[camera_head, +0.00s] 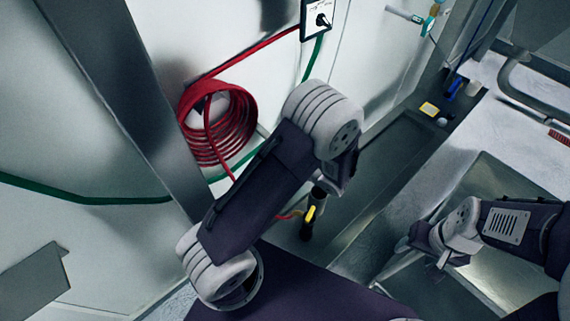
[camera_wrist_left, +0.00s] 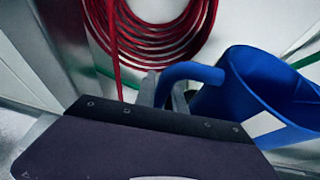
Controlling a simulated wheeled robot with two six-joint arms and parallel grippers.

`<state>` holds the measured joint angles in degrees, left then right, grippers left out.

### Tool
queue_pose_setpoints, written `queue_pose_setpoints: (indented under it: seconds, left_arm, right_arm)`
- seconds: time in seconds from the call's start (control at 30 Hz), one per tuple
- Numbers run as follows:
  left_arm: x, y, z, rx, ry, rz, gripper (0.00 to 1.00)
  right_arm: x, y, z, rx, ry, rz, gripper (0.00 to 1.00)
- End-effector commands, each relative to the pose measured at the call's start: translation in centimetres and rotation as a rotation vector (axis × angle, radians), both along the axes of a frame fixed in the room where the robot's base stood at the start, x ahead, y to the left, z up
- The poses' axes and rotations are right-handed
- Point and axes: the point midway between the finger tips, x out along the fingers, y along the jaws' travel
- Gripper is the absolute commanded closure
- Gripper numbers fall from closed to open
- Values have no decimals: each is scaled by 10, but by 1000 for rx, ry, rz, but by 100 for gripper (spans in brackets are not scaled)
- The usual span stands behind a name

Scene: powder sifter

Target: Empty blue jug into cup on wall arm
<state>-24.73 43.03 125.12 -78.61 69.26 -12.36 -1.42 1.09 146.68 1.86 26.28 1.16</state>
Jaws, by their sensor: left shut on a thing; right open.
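The blue jug (camera_wrist_left: 262,88) shows at the right of the left wrist view, tilted, with its handle (camera_wrist_left: 192,72) toward the left. My left gripper (camera_wrist_left: 165,90) is shut on that handle; its fingers show only partly. In the head view my left arm hides the left gripper and the jug. My right gripper (camera_head: 418,262) is open and empty over the metal sink area at the lower right. I cannot make out the cup on the wall arm in either view, nor what is inside the jug.
A coiled red hose (camera_head: 218,125) hangs on the white wall; it also shows in the left wrist view (camera_wrist_left: 150,38). A wall switch box (camera_head: 318,18) is above. Small items, including a yellow block (camera_head: 429,109), stand on the far ledge. A yellow-and-black fitting (camera_head: 309,215) is beside my left arm.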

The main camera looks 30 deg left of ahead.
Motion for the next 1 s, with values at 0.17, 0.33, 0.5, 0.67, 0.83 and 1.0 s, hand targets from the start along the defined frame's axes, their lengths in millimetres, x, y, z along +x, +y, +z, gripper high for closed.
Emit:
queue_pose_setpoints:
  seconds: [0.17, 0.33, 0.5, 0.67, 0.83, 1.0]
  left_arm:
    - [-4, 47, 48, -1, -5, 167, 100]
    - [-11, 67, 58, 0, -4, 225, 100]
    - [-12, 69, 56, 0, -2, 230, 100]
    - [-13, 68, 51, 4, 17, 230, 100]
    - [-17, 68, 41, 14, 65, 229, 100]
    - [-19, 69, 32, 22, 108, 229, 100]
  right_arm:
    - [0, 0, 32, 0, 0, 0, 41]
    - [0, 0, 37, 0, 0, 0, 41]
    - [0, 0, 36, 0, 0, 0, 41]
    - [0, 0, 35, 0, 0, 0, 41]
    - [0, 0, 32, 0, 0, 0, 41]
    - [0, 0, 30, 0, 0, 0, 41]
